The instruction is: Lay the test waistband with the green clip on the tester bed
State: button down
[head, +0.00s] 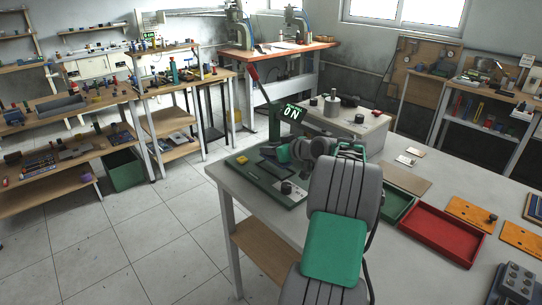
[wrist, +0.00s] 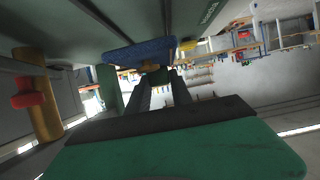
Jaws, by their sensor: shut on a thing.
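In the wrist view my gripper (wrist: 160,84) has its two dark fingers closed on a small green piece (wrist: 157,75), which looks like the green clip. A blue fabric band (wrist: 140,52), apparently the test waistband, lies across just beyond the fingertips. I cannot tell whether it touches anything under or behind it. In the head view my arm hides the gripper and the waistband. The tester, with a green base (head: 262,181) and a red lever (head: 253,73), stands at the table's near left corner, just left of my arm's far end.
On the grey table (head: 418,262), a red tray (head: 440,232) and a green tray (head: 398,207) lie right of my arm. Orange plates (head: 470,211) lie farther right. A grey box-shaped unit (head: 343,122) stands behind the tester. The floor left of the table is clear.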

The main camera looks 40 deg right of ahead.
aim_at(270, 157)
jog(key=shift+w+d+f, duration=0.1)
jog(key=shift+w+f, duration=0.15)
jog(key=shift+f, duration=0.1)
jog(key=shift+d+f, duration=0.1)
jog(key=shift+f, duration=1.65)
jog(key=c, duration=1.1)
grip_release()
jog(key=shift+c, duration=0.2)
jog(key=shift+r, duration=0.1)
